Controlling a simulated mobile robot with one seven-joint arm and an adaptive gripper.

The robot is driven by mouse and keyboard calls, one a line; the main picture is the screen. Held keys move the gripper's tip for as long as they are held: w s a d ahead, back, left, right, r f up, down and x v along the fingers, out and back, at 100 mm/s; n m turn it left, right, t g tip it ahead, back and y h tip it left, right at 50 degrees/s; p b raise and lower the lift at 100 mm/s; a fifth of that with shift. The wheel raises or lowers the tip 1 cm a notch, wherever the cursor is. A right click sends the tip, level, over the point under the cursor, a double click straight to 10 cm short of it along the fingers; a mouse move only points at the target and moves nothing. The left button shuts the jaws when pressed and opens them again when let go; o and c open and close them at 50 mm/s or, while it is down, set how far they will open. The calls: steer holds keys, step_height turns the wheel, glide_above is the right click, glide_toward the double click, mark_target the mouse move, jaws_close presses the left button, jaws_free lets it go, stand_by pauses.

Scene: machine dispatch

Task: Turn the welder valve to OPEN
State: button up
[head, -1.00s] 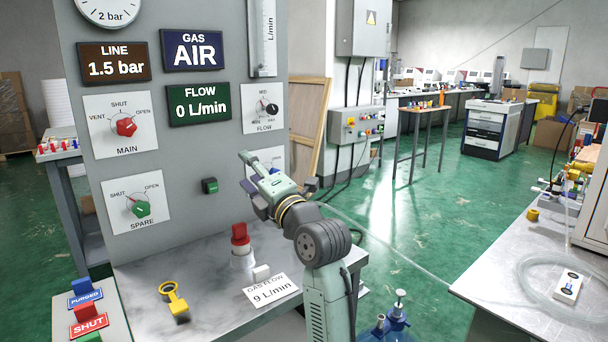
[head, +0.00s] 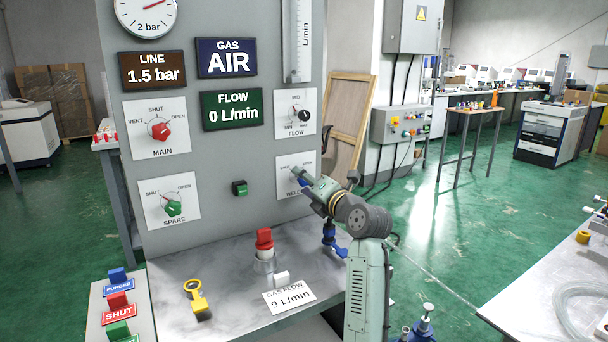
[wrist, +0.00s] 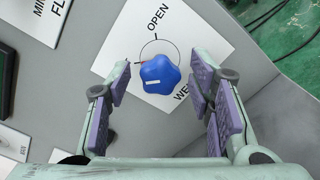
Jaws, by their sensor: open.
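The welder plate (head: 286,190) is a white card low on the right of the grey panel. Its blue knob (wrist: 160,76) shows clearly in the wrist view, lobed with a white bar mark. OPEN is printed above it, and a small red mark shows at its upper left edge. The knob is largely hidden by my arm in the head view. My gripper (wrist: 160,84) is open, with one purple-padded finger on each side of the knob and gaps between. I cannot tell how deep the fingers reach around it.
The panel also carries a red MAIN knob (head: 160,129), a green SPARE knob (head: 173,208) and a black FLOW knob (head: 304,115). Below the plate are a red-topped piece (head: 264,240), a yellow key-like tag (head: 196,297) and a GAS FLOW card (head: 289,296) on the bench.

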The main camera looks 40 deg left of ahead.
steer(key=shift+w+a, duration=0.25)
steer(key=shift+a, duration=0.35)
steer(key=shift+c, duration=0.6)
jaws_close()
